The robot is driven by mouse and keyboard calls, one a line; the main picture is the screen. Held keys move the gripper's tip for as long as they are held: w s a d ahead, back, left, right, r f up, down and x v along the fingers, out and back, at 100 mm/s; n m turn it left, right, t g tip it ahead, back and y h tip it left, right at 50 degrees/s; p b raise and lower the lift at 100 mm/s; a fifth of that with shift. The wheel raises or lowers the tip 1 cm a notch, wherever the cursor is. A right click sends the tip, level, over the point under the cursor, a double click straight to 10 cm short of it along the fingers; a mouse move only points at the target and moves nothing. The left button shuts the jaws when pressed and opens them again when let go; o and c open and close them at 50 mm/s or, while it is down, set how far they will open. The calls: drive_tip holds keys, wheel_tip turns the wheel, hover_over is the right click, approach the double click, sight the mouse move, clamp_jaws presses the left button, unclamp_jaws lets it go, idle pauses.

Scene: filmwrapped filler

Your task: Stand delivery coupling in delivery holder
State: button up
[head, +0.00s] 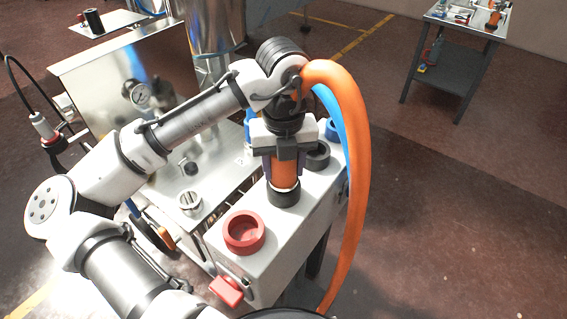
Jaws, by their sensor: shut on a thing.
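My gripper (283,168) points down over the pale box and is shut on the delivery coupling. The coupling shows an orange body (283,174) between the fingers, with a pale band below it, and looks upright. A dark round piece (283,196) is directly under it; I cannot tell whether this is the coupling's lower end or a holder around it. A red round holder (244,233) with an open middle is in front, left of the coupling. A dark round holder (317,156) and a blue one (333,127) are behind, to the right. Which one is the delivery holder is not clear.
An orange hose (352,150) loops from my wrist down the right side, with a blue one (330,104) inside it. A red block (227,290) sticks out at the front. A grey table (448,30) stands far right.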

drive_tip(key=shift+f, duration=0.25)
idle(0.7)
drive_tip(key=o, duration=1.4)
